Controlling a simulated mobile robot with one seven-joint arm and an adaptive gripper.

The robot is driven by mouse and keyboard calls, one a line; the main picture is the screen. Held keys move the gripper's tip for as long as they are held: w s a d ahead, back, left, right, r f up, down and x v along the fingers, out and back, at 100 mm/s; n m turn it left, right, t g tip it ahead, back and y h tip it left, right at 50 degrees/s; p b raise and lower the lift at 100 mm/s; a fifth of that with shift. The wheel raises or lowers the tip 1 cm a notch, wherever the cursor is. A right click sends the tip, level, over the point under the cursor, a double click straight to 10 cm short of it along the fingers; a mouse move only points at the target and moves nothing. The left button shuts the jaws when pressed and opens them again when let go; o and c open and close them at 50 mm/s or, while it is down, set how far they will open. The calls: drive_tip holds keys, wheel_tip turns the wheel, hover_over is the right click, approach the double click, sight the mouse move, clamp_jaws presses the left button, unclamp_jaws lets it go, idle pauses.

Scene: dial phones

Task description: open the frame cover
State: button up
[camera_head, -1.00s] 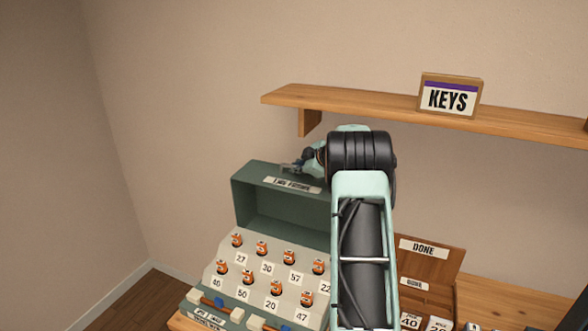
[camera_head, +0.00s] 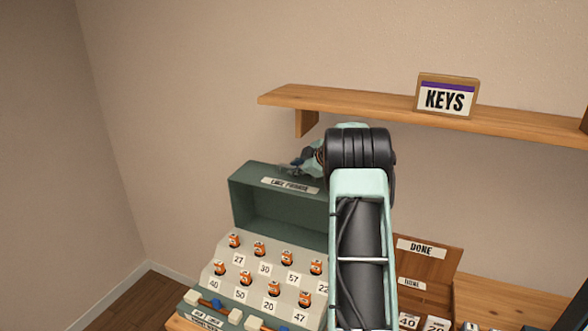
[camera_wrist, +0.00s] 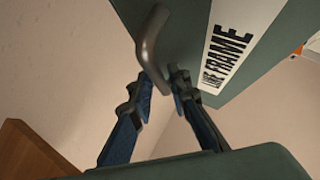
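The frame cover (camera_head: 250,180) is a green box-shaped lid standing raised at the back of the key panel, its hollow inside facing forward. A white label sits on its top edge; in the wrist view, the cover (camera_wrist: 185,60) shows this label ending in "FRAME". A grey curved handle (camera_wrist: 150,45) sticks out from the cover. My gripper (camera_wrist: 161,76) has its two fingertips close together around the handle's lower end; whether they press on it I cannot tell. In the head view, my gripper (camera_head: 298,164) is small and partly hidden by my wrist, just above the cover's top edge.
A wooden shelf (camera_head: 390,109) with a KEYS sign (camera_head: 446,97) hangs on the wall above. Numbered orange-topped keys (camera_head: 259,248) stand on the stepped panel before the cover. A wooden DONE box (camera_head: 428,262) stands to the right. My arm hides the panel's right side.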

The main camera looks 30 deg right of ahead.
drive_tip(key=v, duration=1.1)
drive_tip(key=shift+a, duration=0.1)
